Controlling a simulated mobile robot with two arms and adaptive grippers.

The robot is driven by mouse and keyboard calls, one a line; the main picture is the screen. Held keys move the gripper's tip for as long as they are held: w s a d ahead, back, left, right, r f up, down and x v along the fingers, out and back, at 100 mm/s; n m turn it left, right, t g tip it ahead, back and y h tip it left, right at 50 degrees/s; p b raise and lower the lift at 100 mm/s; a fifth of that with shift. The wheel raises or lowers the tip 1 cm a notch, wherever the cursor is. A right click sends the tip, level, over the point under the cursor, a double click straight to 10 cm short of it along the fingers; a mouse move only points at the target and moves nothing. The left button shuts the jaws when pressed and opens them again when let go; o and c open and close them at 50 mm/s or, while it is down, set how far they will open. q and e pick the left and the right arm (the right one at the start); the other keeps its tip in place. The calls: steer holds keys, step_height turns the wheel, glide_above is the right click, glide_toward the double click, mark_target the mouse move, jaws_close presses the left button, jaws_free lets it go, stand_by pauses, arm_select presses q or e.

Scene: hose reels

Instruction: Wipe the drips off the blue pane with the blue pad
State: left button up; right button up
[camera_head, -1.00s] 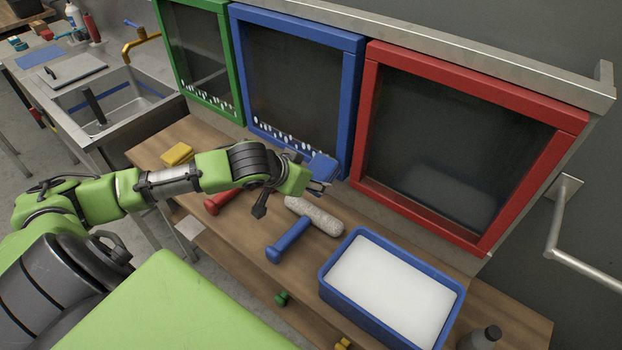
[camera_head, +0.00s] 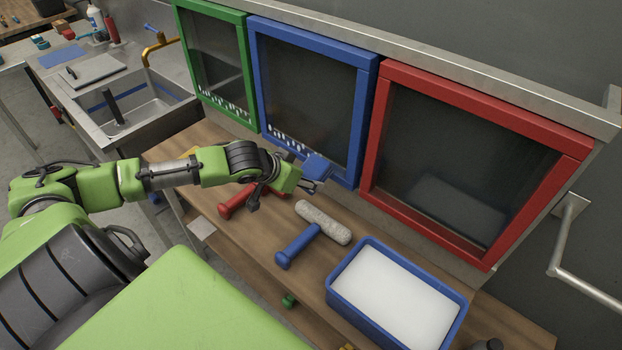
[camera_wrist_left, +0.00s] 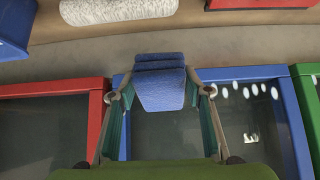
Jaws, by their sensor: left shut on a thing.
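The blue pane (camera_head: 310,85) is a dark sheet in a blue frame, in the middle of three panes in the head view. White drips (camera_head: 283,135) line its lower left edge; they also show right of the pad in the wrist view (camera_wrist_left: 246,91). My left gripper (camera_wrist_left: 160,92) is shut on the blue pad (camera_wrist_left: 160,82). In the head view the pad (camera_head: 317,166) is at the pane's lower right edge; I cannot tell whether it touches the glass. The pad and arm hide part of the lower edge. My right gripper is out of view.
A green-framed pane (camera_head: 215,60) with drips stands left, a red-framed pane (camera_head: 460,165) right. On the wooden shelf are a blue tray (camera_head: 345,310) of white material, a blue-handled roller (camera_head: 322,222) and a red-handled tool (camera_head: 235,202). A sink (camera_head: 135,105) is far left.

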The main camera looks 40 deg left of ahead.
arm_select(q)
steer(key=shift+w+a+r, duration=0.1)
steer(key=shift+a, duration=0.55)
steer(key=shift+a+r+p, duration=0.15)
steer(key=shift+a+p, duration=0.75)
steer(key=a+p, duration=0.2)
steer(key=a, duration=0.6)
steer(key=shift+w+a, duration=0.35)
steer(key=shift+w, duration=0.1)
steer(key=a+b, duration=0.5)
steer(key=a, duration=0.5)
steer(key=shift+w+f+b, duration=0.2)
steer(key=shift+w+b, duration=0.15)
